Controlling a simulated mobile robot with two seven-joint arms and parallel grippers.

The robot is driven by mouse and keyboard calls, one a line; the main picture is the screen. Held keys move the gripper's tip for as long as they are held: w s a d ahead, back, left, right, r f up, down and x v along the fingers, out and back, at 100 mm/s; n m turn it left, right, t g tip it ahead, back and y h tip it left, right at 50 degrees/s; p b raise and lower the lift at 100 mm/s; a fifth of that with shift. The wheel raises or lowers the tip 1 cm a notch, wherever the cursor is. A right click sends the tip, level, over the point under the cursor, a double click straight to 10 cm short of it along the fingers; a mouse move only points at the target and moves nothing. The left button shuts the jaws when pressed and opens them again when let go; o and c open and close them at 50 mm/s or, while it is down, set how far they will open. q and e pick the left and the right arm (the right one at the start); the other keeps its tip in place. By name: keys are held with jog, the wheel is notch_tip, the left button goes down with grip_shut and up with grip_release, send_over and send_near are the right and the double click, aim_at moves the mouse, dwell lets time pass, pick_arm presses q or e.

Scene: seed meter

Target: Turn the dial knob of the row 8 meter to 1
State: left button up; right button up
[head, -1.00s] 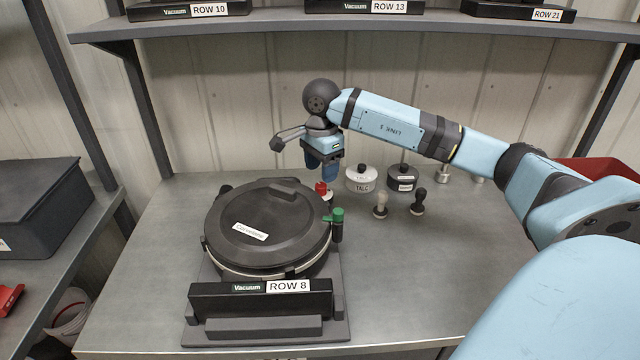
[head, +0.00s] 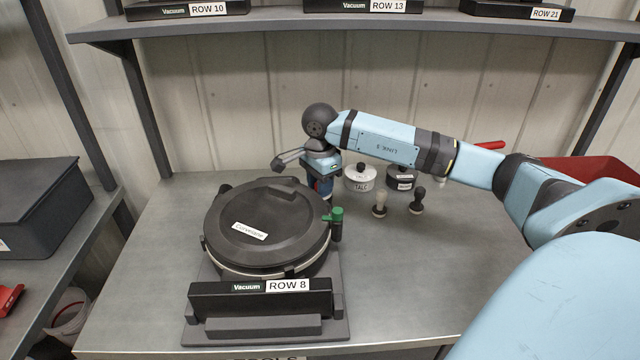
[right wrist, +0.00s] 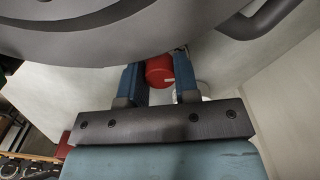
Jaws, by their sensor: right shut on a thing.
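The row 8 meter (head: 265,228) is a round black unit with a closed lid, standing on a base behind the ROW 8 sign (head: 288,285). A green knob (head: 337,214) sits on its right side. My right gripper (head: 322,186) is at the meter's back right edge. In the right wrist view the right gripper (right wrist: 160,78) has its blue fingers on either side of a red dial knob (right wrist: 159,71), shut on it. A pale mark shows on the red knob, but its dial numbers cannot be read. My left gripper is not in view.
A white talc pot (head: 359,178), a black pot (head: 402,178) and two small knobbed pieces (head: 380,204) stand on the bench to the right. A red bin (head: 590,172) is at the far right. The shelf above holds more meters.

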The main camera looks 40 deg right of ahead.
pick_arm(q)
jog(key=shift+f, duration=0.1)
pick_arm(e)
jog(key=shift+f+n+b, duration=0.1)
jog(key=shift+n+b, duration=0.3)
jog(key=shift+n, duration=0.1)
jog(key=n+b, duration=0.1)
jog(key=n, duration=0.1)
jog(key=shift+n, duration=0.3)
jog(key=shift+n+b, duration=0.5)
jog(key=shift+n, duration=0.6)
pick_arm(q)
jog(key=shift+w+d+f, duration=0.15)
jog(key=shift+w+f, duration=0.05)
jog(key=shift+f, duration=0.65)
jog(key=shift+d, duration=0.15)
pick_arm(e)
jog(key=o, duration=0.9)
